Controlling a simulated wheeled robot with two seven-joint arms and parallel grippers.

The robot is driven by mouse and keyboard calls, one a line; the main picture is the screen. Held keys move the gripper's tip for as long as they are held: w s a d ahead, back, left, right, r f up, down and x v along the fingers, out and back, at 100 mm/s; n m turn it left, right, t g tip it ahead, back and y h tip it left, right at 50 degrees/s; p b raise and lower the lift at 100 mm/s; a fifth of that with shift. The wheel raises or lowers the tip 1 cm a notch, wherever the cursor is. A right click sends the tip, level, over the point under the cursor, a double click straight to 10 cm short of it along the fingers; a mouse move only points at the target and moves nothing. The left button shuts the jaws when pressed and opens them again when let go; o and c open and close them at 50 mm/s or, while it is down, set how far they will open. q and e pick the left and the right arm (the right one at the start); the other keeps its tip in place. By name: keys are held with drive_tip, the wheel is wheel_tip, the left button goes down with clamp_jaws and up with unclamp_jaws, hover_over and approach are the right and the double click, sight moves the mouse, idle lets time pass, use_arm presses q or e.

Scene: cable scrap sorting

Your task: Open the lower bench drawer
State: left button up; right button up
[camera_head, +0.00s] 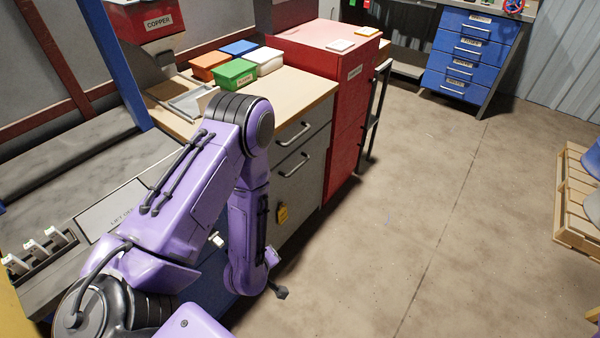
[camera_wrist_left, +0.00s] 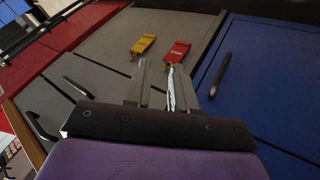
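The grey bench drawers stand below a wooden top in the head view. The upper handle (camera_head: 295,134) and lower drawer handle (camera_head: 295,164) are bare, and both fronts look closed. In the left wrist view, the lower handle (camera_wrist_left: 77,88) and upper handle (camera_wrist_left: 42,127) lie left of my left gripper (camera_wrist_left: 160,68). Its fingers are apart, touching neither handle. They point toward the grey front below the drawers, near a yellow tag (camera_wrist_left: 143,45) and a red tag (camera_wrist_left: 177,51). A pale twisted strand shows by the right finger. In the head view my purple left arm mostly hides this gripper. My right gripper is out of view.
A red cabinet (camera_head: 342,105) adjoins the bench on its far side. A blue front (camera_wrist_left: 275,85) with a dark handle (camera_wrist_left: 220,75) is right of the gripper in the wrist view. Coloured bins (camera_head: 233,73) sit on the bench top.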

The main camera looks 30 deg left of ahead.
use_arm(q)
drive_tip(key=w+a+n+t+b, duration=0.3)
drive_tip(key=w+n, duration=0.1)
drive_tip(key=w, duration=0.4)
drive_tip(key=w+a+n+t+b, duration=0.2)
drive_tip(key=w+n+b, duration=0.1)
drive_tip(key=w+n, duration=0.3)
drive_tip(key=n+t+y+b, duration=0.1)
drive_tip(key=n+t+b, duration=0.1)
drive_tip(key=n+t, duration=0.15)
approach(293, 173)
drive_tip(key=w, duration=0.2)
drive_tip(key=shift+g, duration=0.25)
drive_tip(key=x, duration=0.3)
drive_tip(key=b+x, duration=0.1)
drive_tip(key=x, duration=0.5)
drive_tip(key=shift+w+a, duration=0.2)
drive_tip(key=shift+a, duration=0.15)
drive_tip(key=shift+w+a+f, duration=0.1)
drive_tip(key=shift+w, duration=0.25)
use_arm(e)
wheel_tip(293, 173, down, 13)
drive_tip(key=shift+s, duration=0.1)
use_arm(q)
clamp_jaws()
